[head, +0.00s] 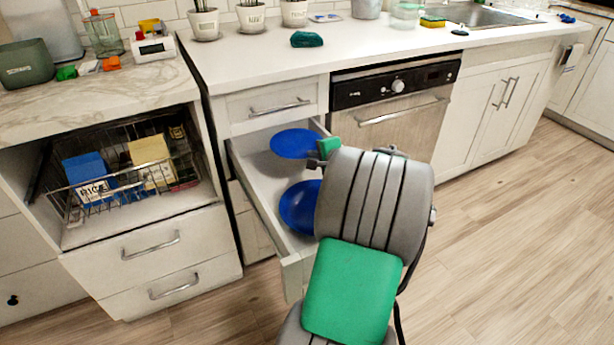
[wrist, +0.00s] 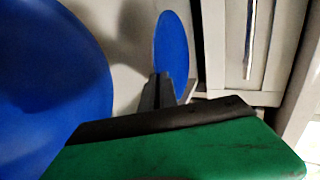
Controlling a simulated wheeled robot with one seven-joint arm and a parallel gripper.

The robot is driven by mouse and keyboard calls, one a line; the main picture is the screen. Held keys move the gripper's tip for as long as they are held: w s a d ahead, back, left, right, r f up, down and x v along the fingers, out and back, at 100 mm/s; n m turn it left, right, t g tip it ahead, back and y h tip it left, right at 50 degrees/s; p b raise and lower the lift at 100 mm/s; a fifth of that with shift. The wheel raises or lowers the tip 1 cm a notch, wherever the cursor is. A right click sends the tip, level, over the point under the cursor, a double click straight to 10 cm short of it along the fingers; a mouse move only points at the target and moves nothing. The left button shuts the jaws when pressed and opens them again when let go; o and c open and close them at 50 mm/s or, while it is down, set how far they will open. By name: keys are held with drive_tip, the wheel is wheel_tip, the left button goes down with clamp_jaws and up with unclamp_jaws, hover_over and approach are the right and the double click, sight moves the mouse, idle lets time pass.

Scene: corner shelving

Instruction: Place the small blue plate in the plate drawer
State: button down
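The plate drawer (head: 262,188) is pulled open under the counter. The small blue plate (head: 293,143) is over the back part of the drawer; it also shows, foreshortened, in the wrist view (wrist: 172,45). My gripper (head: 318,154) is at the plate's right edge. In the wrist view its fingers (wrist: 158,92) close on the plate's near rim. The plate appears held a little above the drawer floor, with a shadow beside it. A larger blue dish (head: 298,206) lies in the front of the drawer, partly hidden by my arm; it fills the left of the wrist view (wrist: 50,85).
A dishwasher (head: 398,110) stands right of the drawer. A wire basket (head: 125,178) with boxes is on the left shelf. Potted plants and a green cloth (head: 307,39) are on the counter (head: 260,58). The floor (head: 500,230) at the right is clear.

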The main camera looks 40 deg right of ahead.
sight(308, 177)
drive_tip(key=shift+w+a+f, duration=0.1)
drive_tip(key=shift+w+f, duration=0.75)
drive_tip(key=shift+f, duration=0.1)
drive_tip(key=f, duration=0.1)
drive_tip(key=f+b, duration=0.1)
drive_tip(key=f, duration=0.2)
drive_tip(key=shift+w+b, duration=0.35)
drive_tip(key=shift+b, duration=0.05)
drive_tip(key=shift+a+r, duration=0.1)
drive_tip(key=c, duration=2.1)
unclamp_jaws()
drive_tip(key=shift+o, duration=0.8)
